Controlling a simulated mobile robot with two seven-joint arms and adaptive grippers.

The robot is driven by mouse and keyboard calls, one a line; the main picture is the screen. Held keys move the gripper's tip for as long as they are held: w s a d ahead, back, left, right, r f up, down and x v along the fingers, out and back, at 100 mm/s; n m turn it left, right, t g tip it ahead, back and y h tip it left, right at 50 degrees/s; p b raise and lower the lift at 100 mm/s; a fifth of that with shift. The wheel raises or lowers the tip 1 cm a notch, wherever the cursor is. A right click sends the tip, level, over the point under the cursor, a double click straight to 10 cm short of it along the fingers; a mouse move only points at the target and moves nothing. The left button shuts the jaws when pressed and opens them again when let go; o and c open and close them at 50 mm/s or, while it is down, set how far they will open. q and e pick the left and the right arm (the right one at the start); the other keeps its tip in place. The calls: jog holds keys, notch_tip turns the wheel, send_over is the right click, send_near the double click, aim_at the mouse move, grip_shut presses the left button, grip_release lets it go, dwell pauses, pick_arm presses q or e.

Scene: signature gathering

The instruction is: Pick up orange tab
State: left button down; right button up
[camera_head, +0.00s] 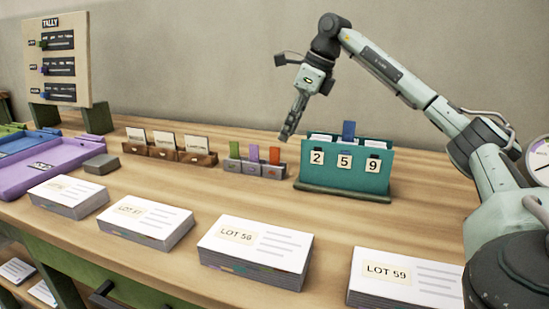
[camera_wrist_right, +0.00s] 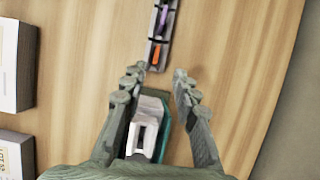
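The orange tab (camera_head: 274,155) stands upright in the right-hand slot of a small grey holder (camera_head: 245,168), next to a purple tab (camera_head: 254,153) and a green tab (camera_head: 235,153). My right gripper (camera_head: 288,132) hangs above and slightly right of the orange tab, pointing down, apart from it. In the right wrist view the gripper (camera_wrist_right: 159,73) is open and empty. There the orange tab (camera_wrist_right: 155,56) lies just beyond the fingertips, toward the left finger, with the purple tab (camera_wrist_right: 164,17) further off. My left gripper is not in view.
A teal rack (camera_head: 345,175) with number cards 2, 5, 9 stands close right of the holder. Wooden card boxes (camera_head: 166,153) stand to its left. Paper stacks, one labelled LOT 58 (camera_head: 255,250), line the front edge. The wood between is clear.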

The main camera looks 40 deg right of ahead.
aim_at(275, 150)
jog(key=x, duration=0.4)
jog(key=a+x, duration=0.1)
jog(key=x, duration=0.2)
jog(key=shift+w+r, duration=0.15)
jog(key=shift+c, duration=0.6)
grip_shut()
